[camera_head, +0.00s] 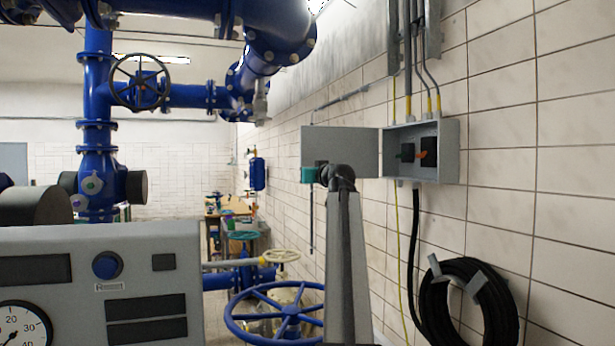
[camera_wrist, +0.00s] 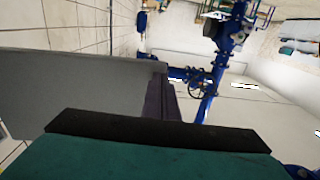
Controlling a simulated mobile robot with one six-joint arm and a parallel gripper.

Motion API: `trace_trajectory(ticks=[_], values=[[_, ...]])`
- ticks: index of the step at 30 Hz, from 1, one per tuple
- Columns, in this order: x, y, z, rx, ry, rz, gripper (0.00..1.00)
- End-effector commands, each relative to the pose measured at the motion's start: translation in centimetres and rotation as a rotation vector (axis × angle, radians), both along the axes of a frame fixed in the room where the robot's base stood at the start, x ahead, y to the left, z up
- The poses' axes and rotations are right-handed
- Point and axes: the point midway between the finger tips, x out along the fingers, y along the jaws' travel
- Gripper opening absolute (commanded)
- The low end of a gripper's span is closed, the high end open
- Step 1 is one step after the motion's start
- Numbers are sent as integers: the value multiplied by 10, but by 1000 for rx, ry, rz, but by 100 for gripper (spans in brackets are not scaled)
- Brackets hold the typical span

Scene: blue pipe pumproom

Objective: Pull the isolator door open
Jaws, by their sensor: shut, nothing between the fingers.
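The isolator door (camera_head: 345,148) is a flat grey panel. It stands wide open, swung out to the left of its grey box (camera_head: 450,152) on the tiled wall. Inside the box are two dark switches, one with an orange handle (camera_head: 425,154). My gripper (camera_head: 318,164) is at the door's lower left part, partly hidden by my arm. In the wrist view the door (camera_wrist: 70,85) fills the left side, with my shut, empty gripper (camera_wrist: 160,98) by its free edge. I cannot tell whether they touch.
A coiled black hose (camera_head: 470,305) hangs on the wall below the box. Conduits (camera_head: 408,60) run up from the box. A blue handwheel (camera_head: 290,312) stands low left of my arm. A grey gauge panel (camera_head: 100,285) is at the front left.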

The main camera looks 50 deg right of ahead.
Motion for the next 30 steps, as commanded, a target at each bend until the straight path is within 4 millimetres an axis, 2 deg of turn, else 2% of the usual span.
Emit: trace_trajectory(ticks=[8, 17, 30], values=[[-1, 1, 0, 0, 0, 0, 0], [-15, 17, -1, 0, 0, 2, 0], [-64, 55, -3, -1, -2, 0, 0]])
